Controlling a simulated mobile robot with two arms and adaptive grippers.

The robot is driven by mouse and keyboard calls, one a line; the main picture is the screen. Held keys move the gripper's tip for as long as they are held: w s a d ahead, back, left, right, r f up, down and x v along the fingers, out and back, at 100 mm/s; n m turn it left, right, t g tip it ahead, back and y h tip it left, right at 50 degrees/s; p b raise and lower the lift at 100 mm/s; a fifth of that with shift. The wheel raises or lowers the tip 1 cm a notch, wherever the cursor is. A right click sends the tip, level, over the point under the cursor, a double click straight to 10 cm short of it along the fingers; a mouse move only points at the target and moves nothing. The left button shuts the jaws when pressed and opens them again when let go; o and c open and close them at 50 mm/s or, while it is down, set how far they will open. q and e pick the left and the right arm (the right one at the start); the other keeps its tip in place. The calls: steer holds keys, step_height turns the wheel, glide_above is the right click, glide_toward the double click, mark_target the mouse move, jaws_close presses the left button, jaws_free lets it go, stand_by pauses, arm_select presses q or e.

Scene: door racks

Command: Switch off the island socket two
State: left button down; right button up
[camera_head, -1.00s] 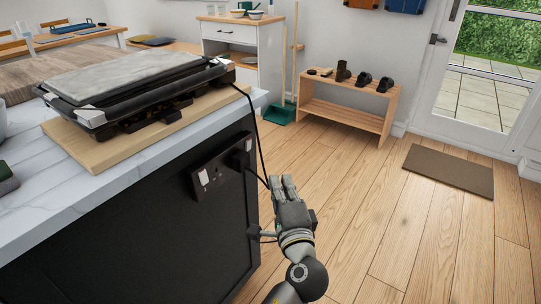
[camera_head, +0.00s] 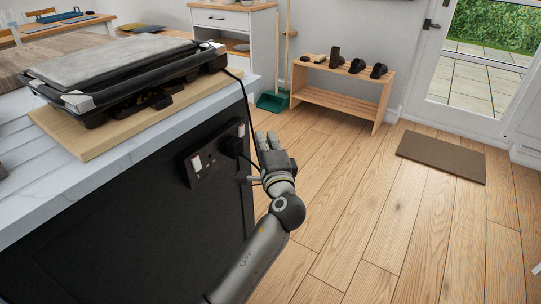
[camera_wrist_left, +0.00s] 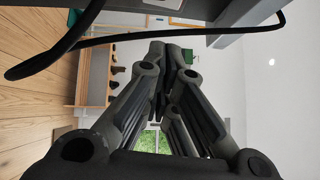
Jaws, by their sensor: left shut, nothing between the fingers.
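A black double socket (camera_head: 213,155) is set in the dark end panel of the kitchen island. It has a white rocker at its left end and another at its right end (camera_head: 241,130). A black plug (camera_head: 234,147) with a cable sits in its right half; the left half is empty. My left gripper (camera_head: 266,140) is shut and empty, just right of the socket and seemingly apart from it, fingers pointing away from me. The left wrist view shows the closed fingers (camera_wrist_left: 172,55). Whether the rockers are on or off cannot be told. My right gripper is out of view.
The black cable (camera_head: 247,105) hangs from the appliance (camera_head: 120,80) on the worktop (camera_head: 100,165), close beside my left fingers. It loops across the left wrist view (camera_wrist_left: 150,40). Wooden floor right of the island is clear up to a low shoe bench (camera_head: 340,85) and doormat (camera_head: 440,157).

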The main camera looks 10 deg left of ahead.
mark_target(242, 131)
arm_select(q)
steer(key=a, duration=0.1)
steer(key=w+a, duration=0.1)
steer(key=a, duration=0.1)
steer(key=shift+a+r, duration=0.2)
steer(key=shift+a, duration=0.1)
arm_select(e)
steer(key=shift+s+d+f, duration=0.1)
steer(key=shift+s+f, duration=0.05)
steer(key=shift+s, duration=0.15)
